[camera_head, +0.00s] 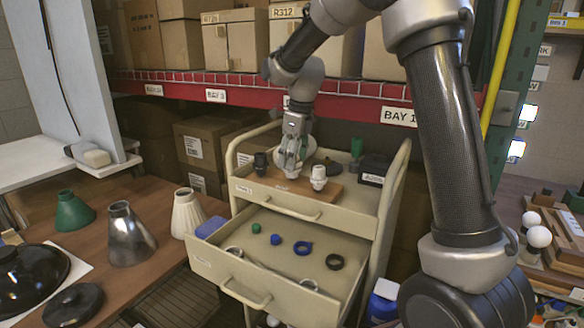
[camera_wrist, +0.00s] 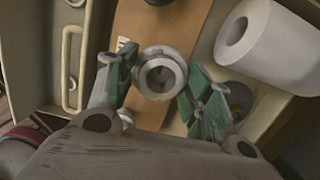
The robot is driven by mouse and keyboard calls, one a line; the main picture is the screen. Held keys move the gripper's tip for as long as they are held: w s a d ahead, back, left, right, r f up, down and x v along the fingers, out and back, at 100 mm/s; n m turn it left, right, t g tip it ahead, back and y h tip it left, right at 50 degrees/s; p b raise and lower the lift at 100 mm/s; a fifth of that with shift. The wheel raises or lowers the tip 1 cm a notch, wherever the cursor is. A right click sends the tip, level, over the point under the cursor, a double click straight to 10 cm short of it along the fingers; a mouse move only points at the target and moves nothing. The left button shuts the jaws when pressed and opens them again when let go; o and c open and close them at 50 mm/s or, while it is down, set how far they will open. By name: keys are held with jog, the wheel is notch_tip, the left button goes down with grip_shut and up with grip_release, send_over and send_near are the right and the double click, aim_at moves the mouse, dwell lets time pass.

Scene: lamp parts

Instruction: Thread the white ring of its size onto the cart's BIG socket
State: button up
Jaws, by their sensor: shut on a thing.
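The cart (camera_head: 345,225) has a wooden board (camera_head: 325,195) on its top, also in the wrist view (camera_wrist: 175,25). A black socket piece (camera_head: 260,163) stands at the board's left and a white one (camera_head: 318,177) at its right. My gripper (camera_head: 290,172) is over the middle of the board, between them in the picture. In the wrist view my gripper (camera_wrist: 158,88) has its green fingers on both sides of a whitish ring (camera_wrist: 145,80) and is shut on it. A paler round form shows inside the ring; I cannot tell whether the ring is around a socket.
The open drawer (camera_head: 215,262) holds a green ring (camera_head: 256,228), blue rings (camera_head: 303,249), a black ring (camera_head: 335,262) and pale rings. A white roll (camera_wrist: 275,45) lies close to my gripper at upper right in the wrist view. Lamp shades (camera_head: 128,238) stand on the left table.

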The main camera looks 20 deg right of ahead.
jog(key=shift+s+f, duration=0.15)
jog(key=shift+f, duration=0.1)
jog(key=m, duration=0.2)
jog(key=shift+m, duration=0.4)
jog(key=o, duration=1.1)
jog(key=shift+r, duration=0.1)
